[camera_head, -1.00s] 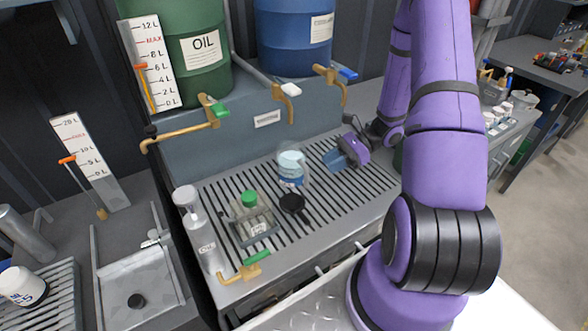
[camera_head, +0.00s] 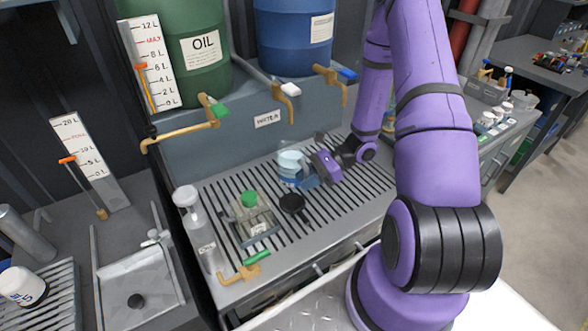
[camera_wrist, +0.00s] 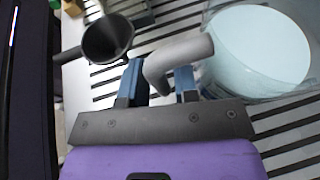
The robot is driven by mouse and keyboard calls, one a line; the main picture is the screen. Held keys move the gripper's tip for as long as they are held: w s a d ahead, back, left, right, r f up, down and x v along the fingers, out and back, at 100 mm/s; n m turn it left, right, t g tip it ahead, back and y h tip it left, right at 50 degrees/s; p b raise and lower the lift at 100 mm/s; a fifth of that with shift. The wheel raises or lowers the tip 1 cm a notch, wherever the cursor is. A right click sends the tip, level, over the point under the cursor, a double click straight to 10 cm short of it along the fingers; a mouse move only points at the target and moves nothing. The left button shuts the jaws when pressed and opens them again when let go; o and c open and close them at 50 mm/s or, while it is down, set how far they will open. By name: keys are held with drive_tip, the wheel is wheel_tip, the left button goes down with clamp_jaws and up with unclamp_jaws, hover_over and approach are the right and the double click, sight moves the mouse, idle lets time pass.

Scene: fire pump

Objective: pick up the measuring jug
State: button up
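The measuring jug (camera_head: 293,168) is clear and stands upright on the slatted drain grate, with pale contents and a blue band low down. In the wrist view the jug (camera_wrist: 262,50) fills the upper right, and its grey handle (camera_wrist: 180,58) reaches toward my gripper. My gripper (camera_head: 312,180) is at the jug's right side in the head view. In the wrist view its blue fingers (camera_wrist: 160,82) are apart, with the lower end of the handle between them. I see no firm closing on the handle.
A black funnel-like cup (camera_head: 292,203) stands just in front of the jug, and also shows in the wrist view (camera_wrist: 107,40). A green-capped container (camera_head: 250,215) and a clear bottle (camera_head: 200,230) are further left. Brass taps (camera_head: 283,92) overhang the back of the grate.

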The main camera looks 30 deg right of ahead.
clamp_jaws()
drive_tip(key=shift+r, duration=0.1)
